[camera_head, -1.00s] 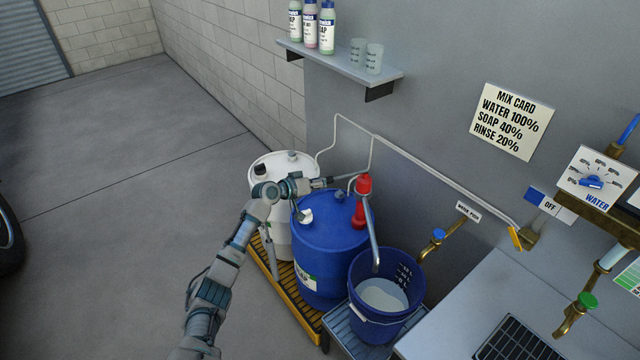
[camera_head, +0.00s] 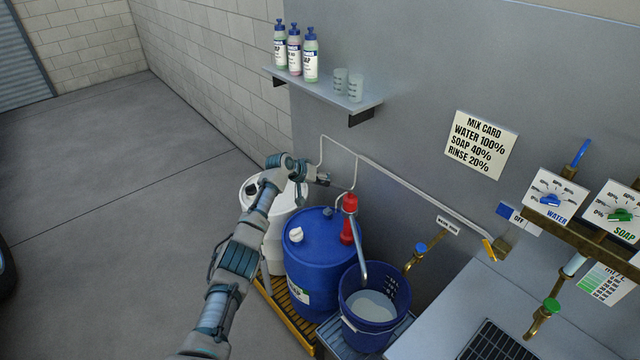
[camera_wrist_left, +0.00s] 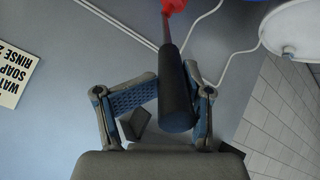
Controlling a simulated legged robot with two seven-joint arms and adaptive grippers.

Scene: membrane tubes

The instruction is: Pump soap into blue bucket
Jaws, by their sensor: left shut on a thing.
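The blue drum (camera_head: 312,268) has a red pump (camera_head: 348,226) on top. A bent metal spout (camera_head: 363,262) runs from it down over the blue bucket (camera_head: 348,327). Pale liquid (camera_head: 371,306) lies in the bucket. My left gripper (camera_head: 323,178) is above the drum, up and left of the pump head. In the left wrist view its fingers (camera_wrist_left: 173,88) are shut around the dark pump handle (camera_wrist_left: 176,105), which runs up to the red pump head (camera_wrist_left: 173,6). In the head view my gripper mostly hides the handle. My right gripper is not in view.
A white drum (camera_head: 272,228) stands behind the blue one, on a yellow pallet (camera_head: 291,319). A wall pipe (camera_head: 420,200) runs above the bucket. A tap (camera_head: 415,257) is beside it. A shelf (camera_head: 340,108) holds bottles and cups.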

